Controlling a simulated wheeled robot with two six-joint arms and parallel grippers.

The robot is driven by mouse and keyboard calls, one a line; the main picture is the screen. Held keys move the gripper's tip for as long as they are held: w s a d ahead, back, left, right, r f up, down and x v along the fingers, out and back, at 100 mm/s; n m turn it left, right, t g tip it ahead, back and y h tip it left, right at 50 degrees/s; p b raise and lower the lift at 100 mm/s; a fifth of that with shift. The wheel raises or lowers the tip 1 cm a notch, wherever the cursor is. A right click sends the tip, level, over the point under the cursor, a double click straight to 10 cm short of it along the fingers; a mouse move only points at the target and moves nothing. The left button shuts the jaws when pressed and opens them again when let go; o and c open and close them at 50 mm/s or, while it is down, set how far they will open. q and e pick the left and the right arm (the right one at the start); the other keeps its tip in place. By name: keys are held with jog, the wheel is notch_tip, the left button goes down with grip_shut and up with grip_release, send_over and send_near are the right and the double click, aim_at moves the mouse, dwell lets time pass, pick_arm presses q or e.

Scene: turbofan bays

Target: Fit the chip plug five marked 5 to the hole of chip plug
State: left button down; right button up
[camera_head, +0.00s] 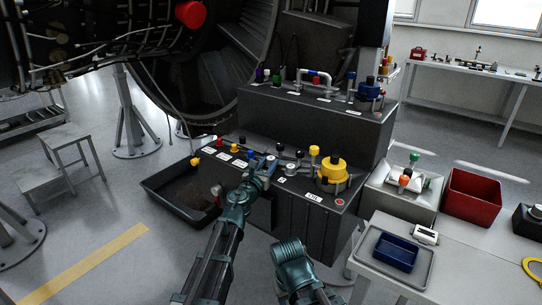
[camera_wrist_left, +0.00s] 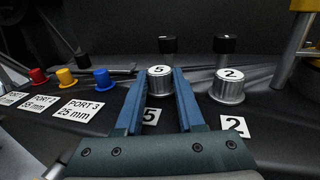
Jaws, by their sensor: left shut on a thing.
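The chip plug five (camera_wrist_left: 159,73) is a silver ribbed cap with a white top marked 5, seen upright in the left wrist view. My left gripper (camera_wrist_left: 158,90) has its two blue fingers on either side of it and is shut on it. A label 5 (camera_wrist_left: 150,116) lies on the dark deck just in front of it. In the head view my left gripper (camera_head: 268,163) is over the middle of the lower black bench, and the plug is too small to read there. I cannot make out an empty hole for it.
A similar plug marked 2 (camera_wrist_left: 227,86) stands close to the right, with label 2 (camera_wrist_left: 233,126). Black knobs (camera_wrist_left: 224,44) stand behind. Red, yellow and blue plugs (camera_wrist_left: 66,78) stand to the left. A large yellow fitting (camera_head: 333,172) is at the bench's right end.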

pick_arm(q)
jog(key=shift+c, duration=0.2)
grip_release()
dwell(0.4)
jog(key=shift+r, duration=0.1)
jog(key=shift+r+p, duration=3.45)
jog(key=shift+p, duration=0.15)
